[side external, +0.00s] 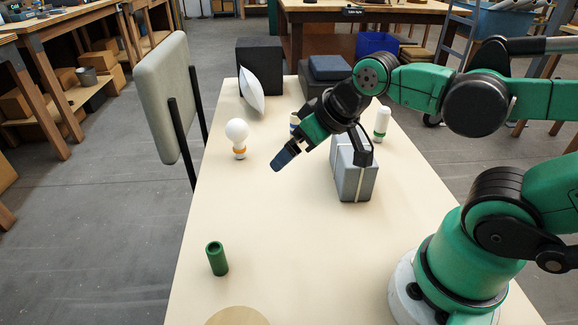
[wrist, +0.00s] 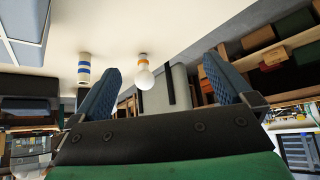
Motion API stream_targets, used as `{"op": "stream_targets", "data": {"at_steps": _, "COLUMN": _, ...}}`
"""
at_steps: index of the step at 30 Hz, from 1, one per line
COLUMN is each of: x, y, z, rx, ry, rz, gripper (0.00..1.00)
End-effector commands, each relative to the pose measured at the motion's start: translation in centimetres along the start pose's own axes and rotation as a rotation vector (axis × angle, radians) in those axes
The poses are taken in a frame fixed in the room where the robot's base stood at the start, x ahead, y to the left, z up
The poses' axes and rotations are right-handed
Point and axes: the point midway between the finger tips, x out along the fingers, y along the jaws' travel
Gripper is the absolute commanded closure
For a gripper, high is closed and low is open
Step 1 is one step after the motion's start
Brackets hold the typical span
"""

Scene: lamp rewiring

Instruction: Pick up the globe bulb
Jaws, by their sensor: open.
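The globe bulb (side external: 237,131) stands upright on the pale table, a white ball over a base with an orange band. In the wrist view the globe bulb (wrist: 144,79) hangs upside down in the picture, between the two blue fingers and beyond them. My gripper (side external: 281,161) is above the table, to the right of the bulb and apart from it. In the wrist view my gripper (wrist: 163,85) has its fingers spread wide with nothing between them. The side view shows the fingers nearly edge-on.
A blue-banded white cylinder (wrist: 84,70) stands near the bulb. A green-banded white one (side external: 382,124) is farther right. A grey box (side external: 356,180) stands under my arm. A white shade (side external: 251,92) and a black box (side external: 260,63) are behind. A green cylinder (side external: 217,258) stands in front.

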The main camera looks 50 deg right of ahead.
Motion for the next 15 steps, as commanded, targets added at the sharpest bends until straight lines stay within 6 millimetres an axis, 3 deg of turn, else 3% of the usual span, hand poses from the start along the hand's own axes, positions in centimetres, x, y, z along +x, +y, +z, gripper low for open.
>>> {"op": "stream_targets", "data": {"at_steps": 8, "x": 2.7, "y": 0.4, "z": -4.8, "rx": -0.019, "ry": 0.008, "rz": -0.156, "gripper": 0.00}}
{"op": "stream_targets", "data": {"at_steps": 15, "x": 7.5, "y": 2.6, "z": -9.3, "rx": -0.060, "ry": 0.120, "rz": -0.328, "gripper": 0.00}}
